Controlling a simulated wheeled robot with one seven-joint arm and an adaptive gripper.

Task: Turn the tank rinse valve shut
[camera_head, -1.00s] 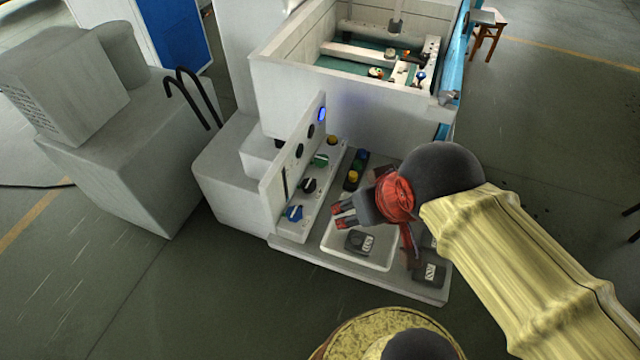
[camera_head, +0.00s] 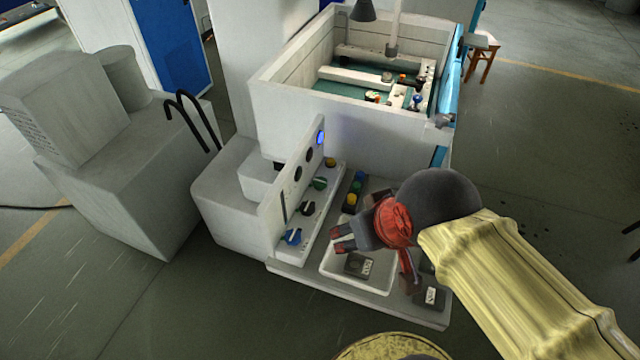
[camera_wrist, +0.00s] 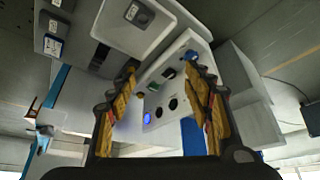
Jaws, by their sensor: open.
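Which control is the tank rinse valve is not marked legibly. A sloping console carries a blue knob (camera_head: 292,237), a black knob (camera_head: 308,208), a green knob (camera_head: 320,183) and a yellow button (camera_head: 330,162). The wrist view also shows the blue knob (camera_wrist: 191,55) and black knob (camera_wrist: 168,73). Inside the open tank (camera_head: 350,118), a small blue-topped fitting (camera_head: 416,101) stands near the right wall. A grey fitting (camera_head: 441,121) sits on the tank's outer right corner. My gripper (camera_head: 342,238) is open and empty, above the white tray, right of the console and apart from the knobs.
An upright panel (camera_head: 292,190) with a lit blue button stands behind the knobs. A white tray (camera_head: 385,288) holds a dark labelled box (camera_head: 358,265); another dark box (camera_head: 430,297) lies at right. A grey cabinet (camera_head: 110,165) stands left.

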